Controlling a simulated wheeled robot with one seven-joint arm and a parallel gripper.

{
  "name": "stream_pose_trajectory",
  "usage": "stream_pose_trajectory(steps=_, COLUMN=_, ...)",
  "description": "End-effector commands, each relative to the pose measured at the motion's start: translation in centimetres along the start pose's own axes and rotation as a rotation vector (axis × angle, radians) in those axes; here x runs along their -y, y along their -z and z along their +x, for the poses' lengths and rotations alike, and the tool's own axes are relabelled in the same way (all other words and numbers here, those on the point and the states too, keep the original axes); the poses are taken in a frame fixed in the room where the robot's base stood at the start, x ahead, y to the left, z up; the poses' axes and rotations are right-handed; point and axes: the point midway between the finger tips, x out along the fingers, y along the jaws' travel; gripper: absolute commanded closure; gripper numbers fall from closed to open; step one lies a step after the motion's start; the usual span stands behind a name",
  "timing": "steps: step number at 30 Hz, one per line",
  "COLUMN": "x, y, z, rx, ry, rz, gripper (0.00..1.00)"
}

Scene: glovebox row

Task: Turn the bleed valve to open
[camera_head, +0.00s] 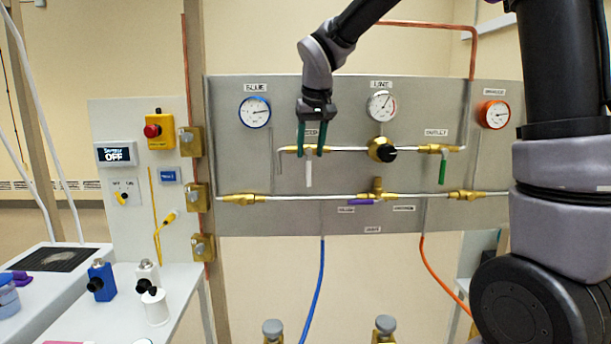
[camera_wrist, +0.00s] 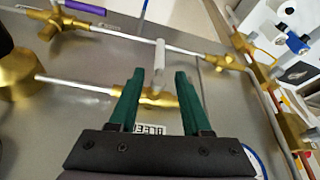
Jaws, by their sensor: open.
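The bleed valve has a brass body (camera_wrist: 157,98) and a white lever handle (camera_head: 308,175) that hangs straight down, across its horizontal pipe. Its label (camera_wrist: 170,130) is partly hidden by my gripper in the wrist view. My gripper (camera_head: 310,152) is open, with its two green fingers in front of the panel at the valve. In the wrist view the white handle (camera_wrist: 159,55) shows between and just beyond the spread fingertips (camera_wrist: 160,73). Both fingers look apart from the handle; the depth gap to it is hard to tell.
A black-knobbed regulator (camera_head: 381,150) and a green-handled outlet valve (camera_head: 443,170) sit right of the bleed valve. A purple-handled valve (camera_head: 362,202) is on the lower pipe. Gauges (camera_head: 255,111) line the top. Bottles (camera_head: 101,280) stand on the left bench.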

Motion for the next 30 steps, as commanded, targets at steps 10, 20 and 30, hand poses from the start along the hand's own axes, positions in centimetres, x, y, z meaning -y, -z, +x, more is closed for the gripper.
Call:
stream_pose_trajectory(steps=10, x=-0.1, y=-0.1, z=6.6, rx=0.004, ry=-0.001, rz=0.000, gripper=0.52)
stream_pose_trajectory(steps=20, x=-0.1, y=-0.1, z=8.7, rx=0.001, ry=0.000, rz=0.001, gripper=0.52)
stream_pose_trajectory(steps=30, x=-0.1, y=-0.1, z=8.7, rx=0.001, ry=0.000, rz=0.001, gripper=1.00)
